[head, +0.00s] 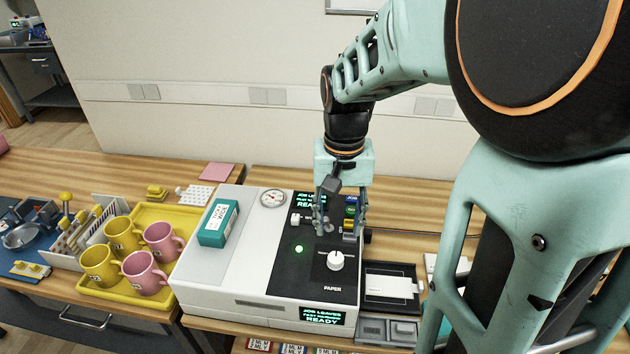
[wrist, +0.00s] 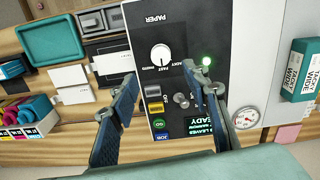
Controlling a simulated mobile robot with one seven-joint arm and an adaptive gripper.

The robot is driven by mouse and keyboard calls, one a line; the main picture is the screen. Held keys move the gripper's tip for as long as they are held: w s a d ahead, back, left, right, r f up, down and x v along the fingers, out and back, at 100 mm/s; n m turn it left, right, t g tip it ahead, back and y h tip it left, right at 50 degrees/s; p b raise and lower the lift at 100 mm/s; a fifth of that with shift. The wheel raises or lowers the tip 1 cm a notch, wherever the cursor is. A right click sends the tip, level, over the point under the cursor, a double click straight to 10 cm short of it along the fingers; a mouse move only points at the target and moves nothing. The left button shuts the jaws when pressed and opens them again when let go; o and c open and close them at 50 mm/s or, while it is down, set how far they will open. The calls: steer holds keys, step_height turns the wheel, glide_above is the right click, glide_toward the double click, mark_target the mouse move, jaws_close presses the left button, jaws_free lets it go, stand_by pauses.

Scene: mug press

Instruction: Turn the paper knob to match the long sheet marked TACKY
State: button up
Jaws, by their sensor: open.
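The white paper knob (head: 335,260) sits on the black panel of the press (head: 225,280), above the word PAPER. It also shows in the wrist view (wrist: 161,56), with small position words beside it; its exact pointer direction is too small to tell. My gripper (head: 338,228) is open and empty above the panel, behind the knob in the head view. In the wrist view its fingers (wrist: 157,78) are apart, with the knob beyond the tips, untouched. A white sheet (head: 388,286) lies on a dark tray right of the press; I cannot read TACKY on it.
A green light (head: 299,249), a switch (wrist: 181,100) and coloured buttons (wrist: 158,124) are near the knob. A teal-and-white box (head: 219,222) stands on the press. A yellow tray (head: 180,218) with pink and yellow mugs is at left. A teal tray (wrist: 60,42) shows in the wrist view.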

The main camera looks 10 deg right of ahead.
mark_target(336, 257)
step_height(336, 257, down, 10)
steer(key=shift+f, duration=0.15)
stand_by(0.3)
steer(key=shift+c, duration=0.2)
steer(key=c, duration=1.1)
steer(key=n+b, duration=0.1)
steer(key=n, duration=0.3)
steer(key=shift+w, duration=0.1)
steer(key=n, duration=0.5)
steer(key=shift+n, duration=0.4)
